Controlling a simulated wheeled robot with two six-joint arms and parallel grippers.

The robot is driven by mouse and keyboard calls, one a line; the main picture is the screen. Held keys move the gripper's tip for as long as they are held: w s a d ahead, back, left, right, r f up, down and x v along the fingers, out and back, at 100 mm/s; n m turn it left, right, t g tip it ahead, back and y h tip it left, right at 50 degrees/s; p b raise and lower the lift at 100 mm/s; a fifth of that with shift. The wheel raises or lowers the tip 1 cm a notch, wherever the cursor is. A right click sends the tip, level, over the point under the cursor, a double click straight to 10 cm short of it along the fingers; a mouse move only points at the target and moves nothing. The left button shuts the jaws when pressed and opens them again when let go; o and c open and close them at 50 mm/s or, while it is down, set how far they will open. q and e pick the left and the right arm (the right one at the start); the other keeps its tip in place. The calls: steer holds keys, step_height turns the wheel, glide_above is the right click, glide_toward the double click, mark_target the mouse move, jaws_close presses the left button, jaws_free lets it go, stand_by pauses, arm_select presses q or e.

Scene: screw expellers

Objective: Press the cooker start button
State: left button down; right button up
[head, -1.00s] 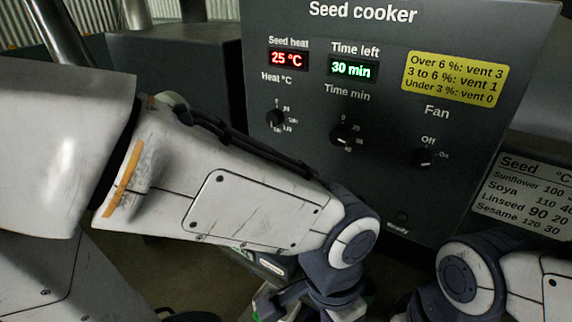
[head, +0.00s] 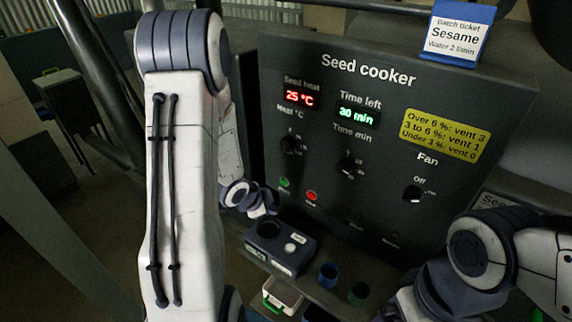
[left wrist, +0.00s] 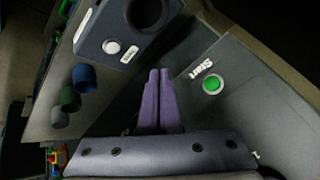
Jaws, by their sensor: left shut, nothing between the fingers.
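The seed cooker (head: 300,235) is a dark panel with a green start button (head: 284,182) at its lower left, left of a red button (head: 311,195). In the left wrist view, the green start button (left wrist: 212,84) shows beside the word Start. My left gripper (head: 268,205) is near the panel's lower left, small and partly hidden by my own wrist. In the left wrist view my left gripper (left wrist: 160,72) has its purple fingers together and empty. The button appears to the right of the fingertips, apart from them. My right arm shows at the right, but its gripper is not visible.
A dark device (head: 280,246) with a round opening and white button stands on a ledge below the panel. A blue cup (head: 328,275) and a green cup (head: 358,293) stand beside it. A blue-bordered Sesame ticket (head: 457,32) is on top of the cooker.

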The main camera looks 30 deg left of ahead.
mark_target(284, 182)
arm_select(q)
steer(key=a, duration=0.1)
steer(key=s+a+t+p, duration=0.1)
steer(key=a+t+h+p, duration=0.1)
steer(key=shift+s+a+r, duration=0.35)
steer(key=shift+s+r, duration=0.05)
arm_select(e)
step_height(284, 182, up, 3)
steer(key=shift+r, duration=0.1)
arm_select(q)
steer(key=w+d+p, duration=0.1)
steer(key=w, duration=0.7)
steer(key=shift+w, duration=0.4)
arm_select(e)
steer(key=shift+r, duration=0.6)
arm_select(q)
steer(key=shift+w+d, duration=0.1)
stand_by(0.8)
steer(key=shift+w, duration=0.3)
